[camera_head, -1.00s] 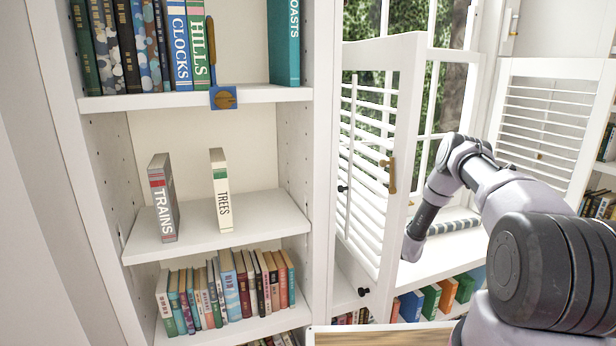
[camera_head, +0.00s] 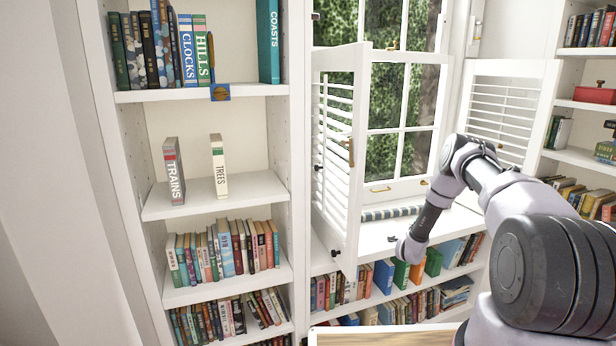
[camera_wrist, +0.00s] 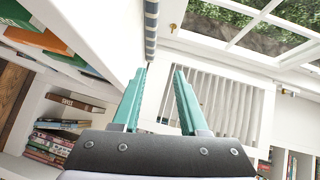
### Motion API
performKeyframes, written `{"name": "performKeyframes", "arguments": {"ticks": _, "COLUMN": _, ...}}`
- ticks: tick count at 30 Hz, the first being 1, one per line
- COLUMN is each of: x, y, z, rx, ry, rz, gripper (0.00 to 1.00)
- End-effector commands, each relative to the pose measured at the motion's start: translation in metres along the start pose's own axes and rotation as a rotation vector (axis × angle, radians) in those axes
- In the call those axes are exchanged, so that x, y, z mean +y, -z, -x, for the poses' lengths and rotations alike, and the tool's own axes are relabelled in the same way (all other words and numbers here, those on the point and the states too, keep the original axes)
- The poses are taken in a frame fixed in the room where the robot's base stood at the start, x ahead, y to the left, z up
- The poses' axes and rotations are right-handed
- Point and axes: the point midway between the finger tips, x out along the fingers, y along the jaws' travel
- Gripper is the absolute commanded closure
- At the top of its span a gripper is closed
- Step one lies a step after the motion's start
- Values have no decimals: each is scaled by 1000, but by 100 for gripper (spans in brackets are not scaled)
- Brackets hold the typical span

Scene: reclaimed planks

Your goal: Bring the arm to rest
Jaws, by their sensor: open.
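My gripper shows in the wrist view (camera_wrist: 160,95) with its two teal fingers apart and nothing between them. In the head view my arm reaches in from the right, and its end (camera_head: 398,246) hangs by the window seat, in front of the low shelves. The fingers are too small to make out in that view. A white slatted shutter lies beyond the fingers in the wrist view (camera_wrist: 215,100).
An open shutter (camera_head: 335,150) stands left of my arm, beside a white bookcase holding the TRAINS (camera_head: 174,172) and TREES (camera_head: 219,167) books. A striped roll (camera_head: 390,212) lies along the window sill. Another shutter (camera_head: 503,110) stands behind my arm.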

Motion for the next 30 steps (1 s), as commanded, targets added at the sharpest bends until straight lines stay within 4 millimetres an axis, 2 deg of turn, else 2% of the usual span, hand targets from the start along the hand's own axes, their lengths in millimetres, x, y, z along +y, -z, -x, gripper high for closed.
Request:
{"name": "performKeyframes", "arguments": {"ticks": 2, "x": -2, "y": 0, "z": 0, "rx": -1, "ry": 1, "rz": 0, "gripper": 57}}
{"name": "performKeyframes", "arguments": {"ticks": 11, "x": -39, "y": -6, "z": -6, "rx": -29, "ry": -17, "rz": 26, "gripper": 57}}
{"name": "performKeyframes", "arguments": {"ticks": 17, "x": -77, "y": -12, "z": -9, "rx": -61, "ry": -36, "rz": 55, "gripper": 57}}
{"name": "performKeyframes", "arguments": {"ticks": 23, "x": -135, "y": -19, "z": -7, "rx": -110, "ry": -64, "rz": 104, "gripper": 57}}
{"name": "performKeyframes", "arguments": {"ticks": 26, "x": -177, "y": -24, "z": -1, "rx": -147, "ry": -82, "rz": 144, "gripper": 57}}
{"name": "performKeyframes", "arguments": {"ticks": 30, "x": -247, "y": -29, "z": 22, "rx": -216, "ry": -117, "rz": 227, "gripper": 57}}
